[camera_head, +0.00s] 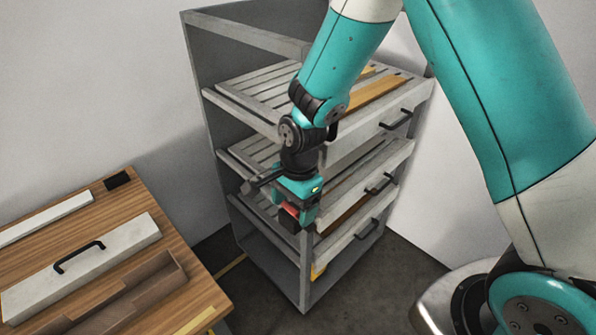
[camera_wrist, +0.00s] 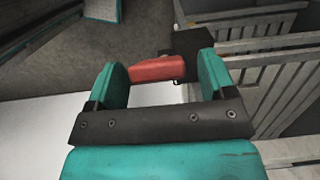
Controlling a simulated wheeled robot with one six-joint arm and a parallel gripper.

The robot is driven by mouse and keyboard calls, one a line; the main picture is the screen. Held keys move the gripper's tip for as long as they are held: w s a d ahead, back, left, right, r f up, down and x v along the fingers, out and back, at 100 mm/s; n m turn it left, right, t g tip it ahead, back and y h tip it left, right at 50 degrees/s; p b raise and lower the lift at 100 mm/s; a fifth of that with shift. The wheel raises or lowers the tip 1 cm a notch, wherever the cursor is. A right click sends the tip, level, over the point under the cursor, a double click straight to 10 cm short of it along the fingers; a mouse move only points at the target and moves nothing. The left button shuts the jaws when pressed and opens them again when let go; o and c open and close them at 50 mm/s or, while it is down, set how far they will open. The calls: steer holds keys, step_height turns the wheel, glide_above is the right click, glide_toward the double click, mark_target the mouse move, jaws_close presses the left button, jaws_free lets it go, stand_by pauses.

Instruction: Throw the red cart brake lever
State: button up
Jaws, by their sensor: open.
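The red brake lever (camera_wrist: 158,69) shows in the wrist view as a short red handle running into a black block (camera_wrist: 192,43). In the head view a bit of its red (camera_head: 291,209) shows at my gripper, by the front left post of the grey cart (camera_head: 305,255). My gripper (camera_head: 298,203) is open. Whether a finger touches the lever is unclear. My gripper hides part of the lever in the head view.
The cart holds slatted trays and drawer fronts with black handles (camera_head: 381,183). A wooden table (camera_head: 190,300) at left carries a light panel (camera_head: 85,262) with a black handle and a brown trough (camera_head: 135,290). Floor shows between table and cart.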

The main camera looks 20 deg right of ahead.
step_height(320, 180, up, 16)
steer(key=d+b, duration=0.2)
steer(key=shift+w, duration=0.4)
steer(key=shift+f, duration=0.1)
